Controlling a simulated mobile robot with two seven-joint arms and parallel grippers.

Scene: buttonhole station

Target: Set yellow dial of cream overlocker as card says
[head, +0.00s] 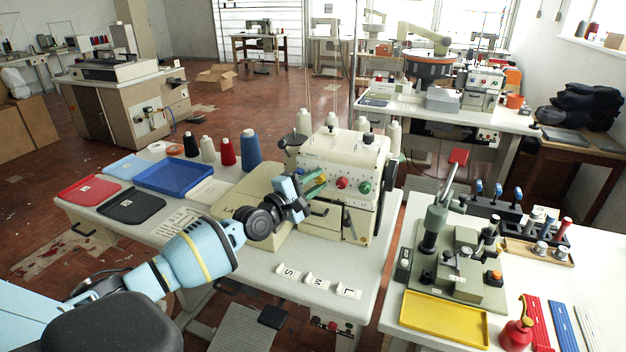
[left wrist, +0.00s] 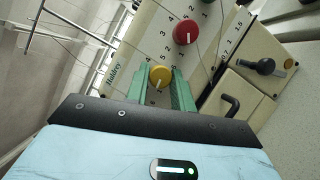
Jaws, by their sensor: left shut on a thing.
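The cream overlocker (head: 318,150) stands on the white table. Its yellow dial (left wrist: 160,76) shows in the left wrist view, with a white pointer line and printed numbers around it. My left gripper (head: 316,184) has its green fingers (left wrist: 161,92) on either side of the yellow dial, shut on it. In the head view the gripper mostly hides this dial. A red dial (head: 342,183) and a green dial (head: 364,187) sit to its right. A printed card (head: 181,221) lies on the table; its writing is too small to read. My right gripper is not in view.
Small signs S (head: 287,272), M (head: 317,282) and L (head: 348,292) stand at the table's front. Thread cones, including a blue cone (head: 250,150), and a blue tray (head: 175,176) are at the left. A second bench with a yellow tray (head: 444,319) is at the right.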

